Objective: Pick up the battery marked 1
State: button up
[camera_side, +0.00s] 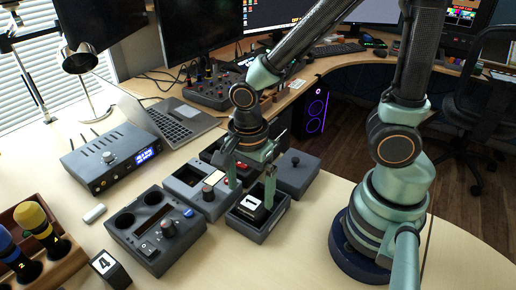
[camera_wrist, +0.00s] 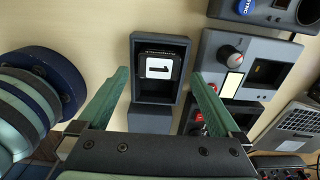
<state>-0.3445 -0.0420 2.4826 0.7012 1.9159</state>
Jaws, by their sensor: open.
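The battery marked 1 (camera_side: 250,203) is a black block with a white label. It sits inside a dark grey open box (camera_side: 259,231) in the side view. In the wrist view the battery (camera_wrist: 159,67) lies toward the far end of the box (camera_wrist: 144,112), its label facing the camera. My gripper (camera_side: 250,185) is above the box, pointing down. In the wrist view my gripper (camera_wrist: 161,74) is open and empty, with one green finger on each side of the box. Whether the fingertips reach down to the battery's level I cannot tell.
A block marked 4 (camera_side: 109,268) stands at the front left. Grey control boxes with knobs (camera_side: 156,228) stand left of the battery's box, and another grey box (camera_side: 296,172) is behind it. A laptop (camera_side: 172,120) and a rack of numbered handles (camera_side: 45,262) are farther left.

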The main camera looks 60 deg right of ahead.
aim_at(251, 202)
jog(key=shift+s+f, duration=0.1)
jog(key=shift+f, duration=1.6)
grip_shut()
jog(key=shift+r, duration=0.15)
